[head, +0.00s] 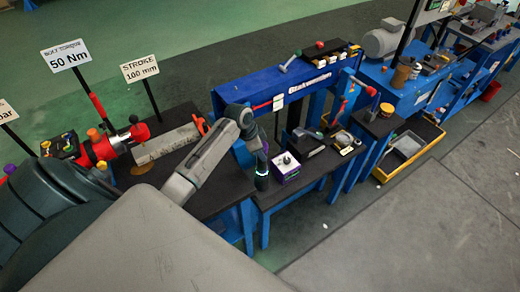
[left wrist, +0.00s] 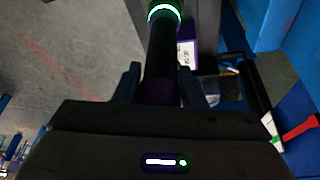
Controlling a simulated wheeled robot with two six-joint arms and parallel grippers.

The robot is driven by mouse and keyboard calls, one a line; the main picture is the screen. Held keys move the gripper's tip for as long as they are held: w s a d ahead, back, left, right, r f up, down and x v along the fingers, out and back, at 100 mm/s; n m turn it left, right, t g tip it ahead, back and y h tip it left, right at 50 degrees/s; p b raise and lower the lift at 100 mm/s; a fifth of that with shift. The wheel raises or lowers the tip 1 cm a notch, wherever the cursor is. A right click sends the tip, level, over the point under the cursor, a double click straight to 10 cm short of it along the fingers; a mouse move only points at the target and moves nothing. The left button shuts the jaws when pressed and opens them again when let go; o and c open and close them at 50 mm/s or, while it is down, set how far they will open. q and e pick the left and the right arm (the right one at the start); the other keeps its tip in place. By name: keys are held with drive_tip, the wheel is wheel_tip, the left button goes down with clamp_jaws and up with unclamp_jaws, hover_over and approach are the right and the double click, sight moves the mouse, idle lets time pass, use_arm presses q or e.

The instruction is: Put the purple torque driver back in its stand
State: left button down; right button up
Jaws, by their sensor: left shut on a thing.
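My left gripper (head: 256,140) is shut on the purple torque driver (head: 262,174), which hangs about upright below it. The driver has a dark shaft with a glowing ring low down. In the left wrist view the driver (left wrist: 161,60) runs up from between the fingers (left wrist: 160,85), dark purple near them, with a green-lit ring at the top edge. A purple and white block (head: 286,172) with a dark top, apparently the stand, is just right of the driver. Part of it shows behind the driver in the left wrist view (left wrist: 187,54). My right gripper is not in view.
The stand is on a dark-topped blue bench (head: 300,190), with black fixtures (head: 306,143) behind it. A raised blue beam (head: 300,82) crosses at the back. Open floor (head: 420,230) is at the front right.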

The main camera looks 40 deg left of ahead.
use_arm(q)
drive_tip(key=shift+f, duration=0.25)
drive_tip(key=c, duration=0.8)
unclamp_jaws()
drive_tip(key=shift+c, duration=0.2)
drive_tip(key=shift+s, duration=0.1)
drive_tip(key=shift+p+v, duration=1)
drive_tip(key=shift+p, duration=0.05)
drive_tip(key=p+v, duration=0.3)
